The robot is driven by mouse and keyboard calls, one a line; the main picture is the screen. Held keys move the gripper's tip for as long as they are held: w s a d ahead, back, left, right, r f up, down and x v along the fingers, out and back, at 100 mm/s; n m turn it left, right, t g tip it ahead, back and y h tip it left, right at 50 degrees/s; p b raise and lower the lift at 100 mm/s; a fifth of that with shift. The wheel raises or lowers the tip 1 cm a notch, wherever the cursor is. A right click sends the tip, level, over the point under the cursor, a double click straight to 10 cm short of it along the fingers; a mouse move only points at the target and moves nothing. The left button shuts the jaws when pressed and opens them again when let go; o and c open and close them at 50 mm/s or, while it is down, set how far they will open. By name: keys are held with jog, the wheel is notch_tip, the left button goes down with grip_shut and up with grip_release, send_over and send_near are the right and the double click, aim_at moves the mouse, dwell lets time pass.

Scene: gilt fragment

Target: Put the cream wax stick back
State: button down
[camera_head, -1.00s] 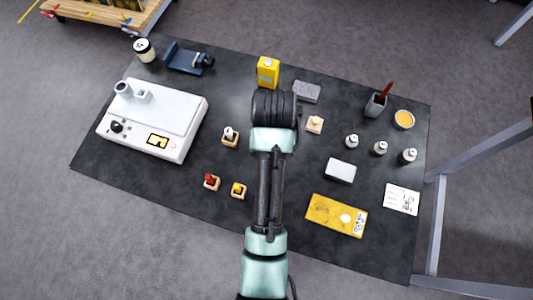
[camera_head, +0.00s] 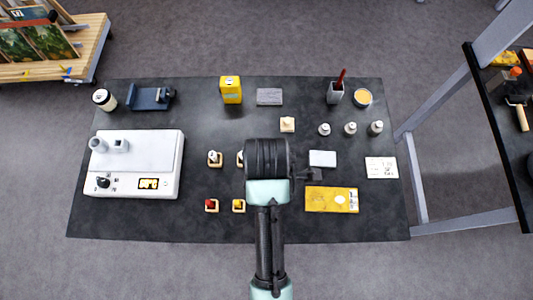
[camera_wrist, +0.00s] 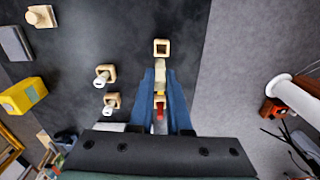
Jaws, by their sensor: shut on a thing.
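In the wrist view my gripper (camera_wrist: 160,73) is shut on a slim cream wax stick (camera_wrist: 160,78), held between its two blue fingers. An empty square wooden holder (camera_wrist: 162,47) stands just beyond the fingertips. The stick appears apart from it, but its height is hard to tell. In the head view my wrist hides the fingers, the stick and that holder. The red stick (camera_head: 211,205) and yellow stick (camera_head: 239,205) stand in holders to the left of my arm.
A white heating unit (camera_head: 135,150) stands at left. A yellow slab (camera_head: 332,199) and a pale block (camera_head: 322,158) lie right of my wrist. Small bottles (camera_head: 350,128), a brush cup (camera_head: 335,94) and a yellow box (camera_head: 231,90) stand farther back. The front strip of the dark mat is clear.

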jog(key=shift+s+n, duration=0.15)
jog(key=shift+n, duration=0.15)
notch_tip(320, 180, down, 10)
jog(key=shift+r+p, duration=0.1)
jog(key=shift+p, duration=0.45)
jog(key=c, duration=0.9)
grip_release()
jog(key=shift+f, duration=0.2)
jog(key=shift+o, duration=0.2)
